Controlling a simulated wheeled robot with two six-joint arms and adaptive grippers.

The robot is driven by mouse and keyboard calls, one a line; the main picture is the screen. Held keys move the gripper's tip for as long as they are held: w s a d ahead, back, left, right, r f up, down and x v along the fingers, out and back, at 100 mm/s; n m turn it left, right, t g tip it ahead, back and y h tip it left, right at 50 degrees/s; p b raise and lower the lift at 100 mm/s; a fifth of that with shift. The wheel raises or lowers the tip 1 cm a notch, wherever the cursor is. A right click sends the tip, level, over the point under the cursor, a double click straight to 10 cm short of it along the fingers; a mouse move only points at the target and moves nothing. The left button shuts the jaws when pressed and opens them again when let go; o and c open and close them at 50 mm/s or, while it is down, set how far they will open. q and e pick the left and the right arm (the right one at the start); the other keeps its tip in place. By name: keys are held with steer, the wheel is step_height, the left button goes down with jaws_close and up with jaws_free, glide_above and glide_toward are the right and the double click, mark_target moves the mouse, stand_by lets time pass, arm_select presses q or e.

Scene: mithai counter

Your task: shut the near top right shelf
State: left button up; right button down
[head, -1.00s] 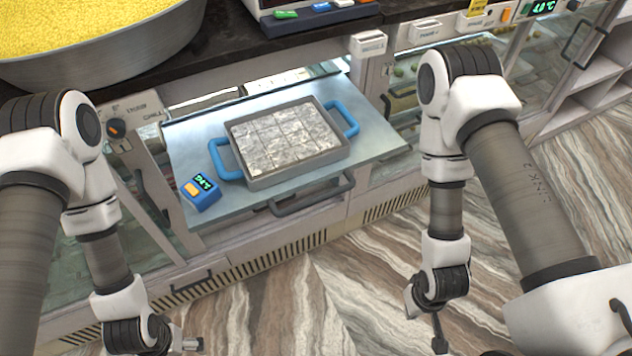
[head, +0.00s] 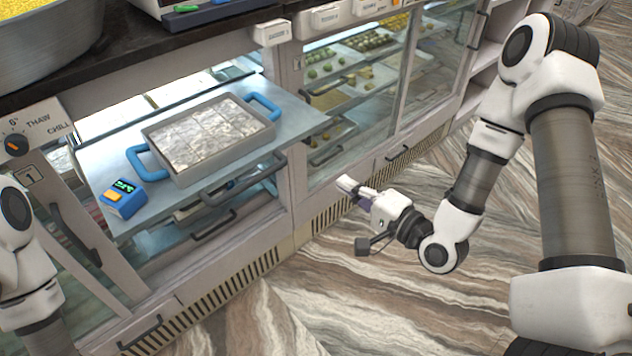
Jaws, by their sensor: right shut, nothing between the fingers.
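A grey metal shelf (head: 95,170) sticks out of the open top bay of the counter, with a dark bar handle (head: 245,182) under its front edge. I cannot tell for sure whether it is the task's shelf. On it lies a grey tray (head: 184,176) with blue handles and a foil-like top. My right gripper (head: 347,184) is shut and empty, to the right of the shelf and apart from it, in front of the glass-fronted case. My left gripper is out of view; only part of its arm shows at lower left.
A hinged panel with a knob (head: 16,146) stands left. A glass case (head: 350,80) with trays of sweets is right. The marble-patterned floor (head: 340,300) is clear.

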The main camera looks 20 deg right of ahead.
steer(key=w+d, duration=0.1)
steer(key=d, duration=0.1)
steer(key=p, duration=0.1)
glide_toward(297, 138)
steer(key=shift+t, duration=0.4)
steer(key=p+x, duration=0.1)
steer(key=x, duration=0.2)
steer(key=p+x, duration=0.1)
steer(key=x, duration=0.2)
steer(key=shift+w+a+f, duration=0.15)
steer(key=shift+w+f, duration=0.05)
steer(key=shift+f, duration=0.05)
steer(key=shift+w+a, duration=0.1)
steer(key=shift+w, duration=0.15)
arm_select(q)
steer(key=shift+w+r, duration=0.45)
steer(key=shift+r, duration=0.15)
arm_select(e)
steer(key=shift+w+f, duration=0.1)
steer(key=shift+w, duration=0.05)
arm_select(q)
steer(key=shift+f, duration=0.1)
arm_select(e)
steer(key=shift+w+a, duration=0.1)
steer(key=shift+w, duration=0.05)
